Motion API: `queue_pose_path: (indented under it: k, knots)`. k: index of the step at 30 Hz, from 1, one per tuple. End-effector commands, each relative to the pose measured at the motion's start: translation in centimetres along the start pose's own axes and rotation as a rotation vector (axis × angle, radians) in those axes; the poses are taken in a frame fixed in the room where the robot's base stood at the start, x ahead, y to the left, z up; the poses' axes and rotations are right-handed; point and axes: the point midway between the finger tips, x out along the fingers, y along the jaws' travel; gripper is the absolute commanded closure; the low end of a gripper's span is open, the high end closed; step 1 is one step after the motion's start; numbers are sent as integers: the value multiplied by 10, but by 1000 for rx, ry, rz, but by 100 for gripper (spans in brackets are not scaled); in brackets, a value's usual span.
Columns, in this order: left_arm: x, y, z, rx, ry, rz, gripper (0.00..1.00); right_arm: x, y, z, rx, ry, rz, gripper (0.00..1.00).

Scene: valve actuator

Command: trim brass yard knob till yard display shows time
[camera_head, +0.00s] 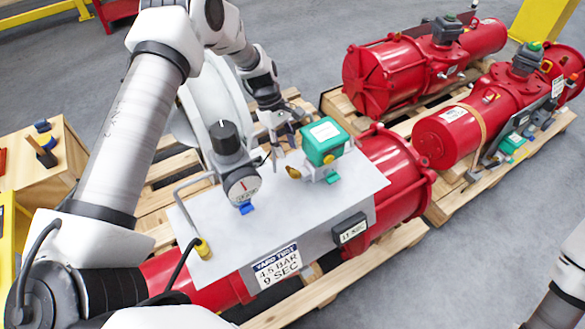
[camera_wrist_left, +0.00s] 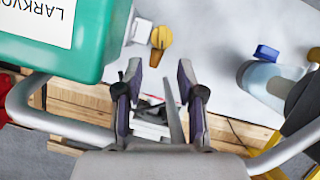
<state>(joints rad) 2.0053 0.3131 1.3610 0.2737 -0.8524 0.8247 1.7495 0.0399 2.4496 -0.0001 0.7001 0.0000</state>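The brass knob (camera_head: 293,172) sits on the near side of a green-topped valve unit (camera_head: 323,140) on a grey plate. My left gripper (camera_head: 282,150) is just behind the knob, beside the green unit. In the left wrist view the brass knob (camera_wrist_left: 161,38) lies just beyond the fingertips, in line with the gap between them. The left gripper (camera_wrist_left: 159,76) is open, with no object seen between its fingers. The yard display (camera_head: 351,230) on the plate's front appears to read 11 SEC. The sign (camera_head: 277,268) reads YARD TEST, 4.5 BAR, 9 SEC. My right gripper is out of view.
A regulator with a black knob and round gauge (camera_head: 243,185) stands left of the brass knob. A bent metal rail (camera_head: 190,195) is at the plate's left end. Red actuators (camera_head: 440,135) lie on pallets at the right.

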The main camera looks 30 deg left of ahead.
Motion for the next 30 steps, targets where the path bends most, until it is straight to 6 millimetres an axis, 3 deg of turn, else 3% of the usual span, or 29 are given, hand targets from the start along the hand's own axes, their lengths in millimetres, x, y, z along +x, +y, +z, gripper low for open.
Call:
queue_pose_path:
  k: [10, 19, 20, 23, 30]
  knots:
    - [59, -1, 1, 2, 1, -3, 61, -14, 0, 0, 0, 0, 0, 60]
    - [68, 0, 1, 1, 1, -1, 61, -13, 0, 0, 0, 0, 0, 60]
    - [68, 0, 1, 1, 1, -1, 65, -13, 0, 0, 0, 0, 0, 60]
    - [68, 0, 1, 1, 1, -1, 100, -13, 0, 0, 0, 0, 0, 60]
    - [68, 0, 0, -1, 1, 0, 100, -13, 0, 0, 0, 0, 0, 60]
